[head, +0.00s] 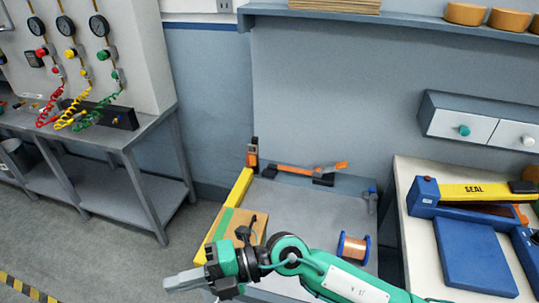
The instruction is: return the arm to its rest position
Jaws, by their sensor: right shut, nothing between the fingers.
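My right arm (330,268) is green and comes in from the bottom right. It reaches left across the front of the low grey table (318,205). My right gripper (175,284) is grey, points left and is shut with nothing in it. It hangs past the left front of the table, with floor behind it in the picture. The arm's wrist covers part of a cardboard box (258,222) with a green strip. My left gripper is not in view.
A copper-coloured spool (353,247) with blue flanges stands just behind my forearm. A yellow bar (236,190) runs along the table's left edge. At right, a white bench (412,240) holds a blue sealing machine (465,252). A gauge bench (115,138) stands at left. Floor between is clear.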

